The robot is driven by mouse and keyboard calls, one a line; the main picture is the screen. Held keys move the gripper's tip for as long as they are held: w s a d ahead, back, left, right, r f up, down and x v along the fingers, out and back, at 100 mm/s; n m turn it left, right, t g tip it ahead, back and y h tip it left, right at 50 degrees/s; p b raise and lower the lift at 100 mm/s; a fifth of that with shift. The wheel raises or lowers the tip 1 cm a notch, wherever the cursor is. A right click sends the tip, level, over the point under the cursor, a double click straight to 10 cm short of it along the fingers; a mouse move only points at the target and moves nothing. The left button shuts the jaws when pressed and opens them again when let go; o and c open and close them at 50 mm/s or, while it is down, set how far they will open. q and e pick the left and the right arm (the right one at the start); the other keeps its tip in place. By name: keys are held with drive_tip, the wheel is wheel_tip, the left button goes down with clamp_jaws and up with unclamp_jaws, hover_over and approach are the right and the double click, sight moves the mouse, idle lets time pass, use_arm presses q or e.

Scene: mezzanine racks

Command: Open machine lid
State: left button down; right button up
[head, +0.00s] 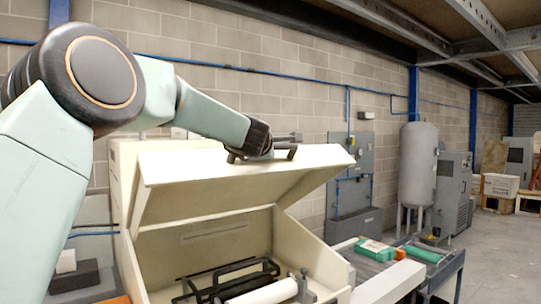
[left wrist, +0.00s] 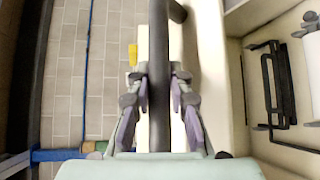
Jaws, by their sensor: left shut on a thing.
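The cream machine lid (head: 235,182) is raised and tilted, with a wide gap between it and the cream machine body (head: 205,240). The dark bar handle (left wrist: 158,125) is on the lid's front edge; its end also shows in the head view (head: 292,152). My left gripper (head: 268,148) is at the handle on top of the lid. In the left wrist view its fingers (left wrist: 159,85) are on both sides of the bar, shut on it. Inside the machine are a black wire frame (head: 225,282) and a white roller (head: 268,293). My right gripper is not in view.
A roller conveyor (head: 365,268) with a green and white box (head: 376,250) stands right of the machine. A grey tank (head: 417,165) and grey cabinets (head: 453,190) stand behind it. A block wall (head: 300,90) runs behind the machine.

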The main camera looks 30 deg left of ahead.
use_arm(q)
drive_tip(key=shift+a+r, duration=0.1)
drive_tip(key=shift+r, duration=0.15)
drive_tip(key=c, duration=1.2)
unclamp_jaws()
drive_tip(key=shift+w+f, duration=0.1)
drive_tip(key=shift+s, duration=0.2)
drive_tip(key=v, duration=0.7)
drive_tip(key=shift+s+d, duration=0.15)
drive_tip(key=shift+d, duration=0.05)
